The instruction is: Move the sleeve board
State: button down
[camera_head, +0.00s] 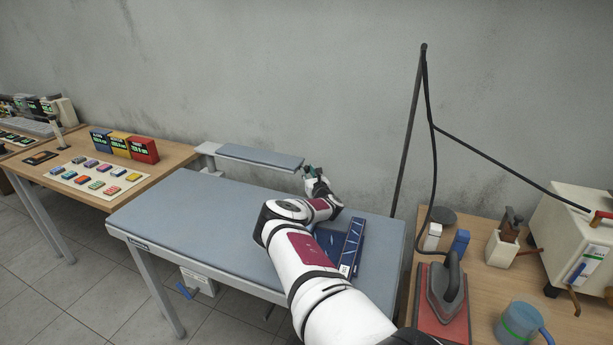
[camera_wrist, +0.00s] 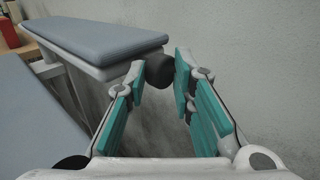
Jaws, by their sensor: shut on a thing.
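The sleeve board (camera_head: 262,158) is a narrow grey padded board on a pale support at the back edge of the ironing table (camera_head: 190,222). It extends to the right along the wall, beyond the table's back edge. In the wrist view the sleeve board (camera_wrist: 95,38) enters from the upper left, with a dark round knob (camera_wrist: 160,70) at its near end. My gripper (camera_head: 309,172) is at the board's right end. In the wrist view my gripper (camera_wrist: 162,78) has its teal-padded fingers on either side of the knob, shut on it.
Dark blue folded items (camera_head: 350,248) lie on the table's right side, partly behind my arm. An iron (camera_head: 441,290) stands on a red pad at the right, beside a black pole with a cable (camera_head: 408,130). Coloured boxes (camera_head: 142,149) stand on the left wooden table.

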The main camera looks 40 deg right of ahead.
jog(key=shift+w+d+r, duration=0.2)
jog(key=shift+d+r, duration=0.1)
jog(key=shift+d, duration=0.3)
jog(key=shift+r, duration=0.1)
jog(key=c, duration=1.3)
grip_release()
jog(key=shift+d, duration=0.1)
jog(key=shift+f, duration=0.2)
jog(key=shift+f, duration=0.1)
jog(key=v, duration=1.2)
